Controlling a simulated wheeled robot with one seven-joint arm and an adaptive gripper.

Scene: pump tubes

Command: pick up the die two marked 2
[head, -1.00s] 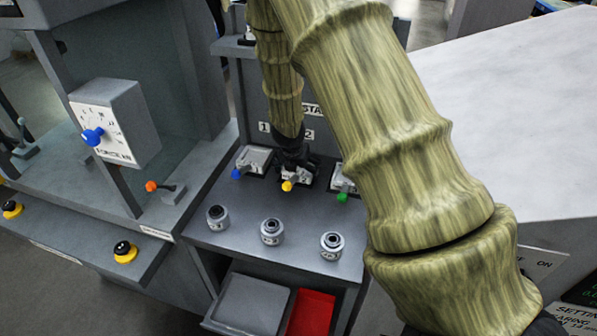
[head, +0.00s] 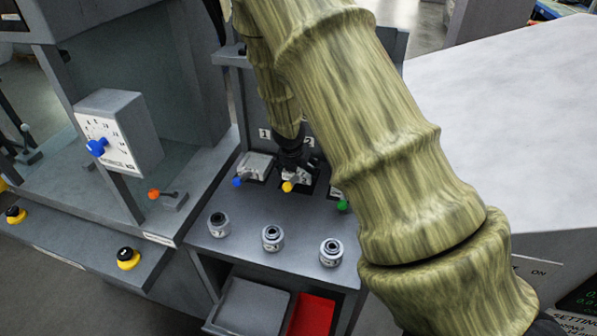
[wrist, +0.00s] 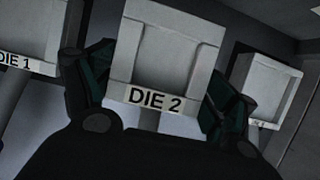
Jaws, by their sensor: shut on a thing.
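The die two (wrist: 154,100), a pale block with a recessed face and a "DIE 2" label, sits between the fingers in the wrist view. My gripper (wrist: 158,85) is shut on it, one dark green-black finger on each side. In the head view my gripper (head: 291,165) is over the middle station, above a yellow knob, and mostly hides the die. Whether the die is raised off its place cannot be told.
Die 1 (wrist: 30,35) stands to the left and another die (wrist: 268,90) to the right in the wrist view. Blue (head: 238,182), yellow (head: 288,187) and green (head: 342,206) knobs line the station. Three round metal pieces (head: 272,238) stand in front. A red bin (head: 311,315) is below.

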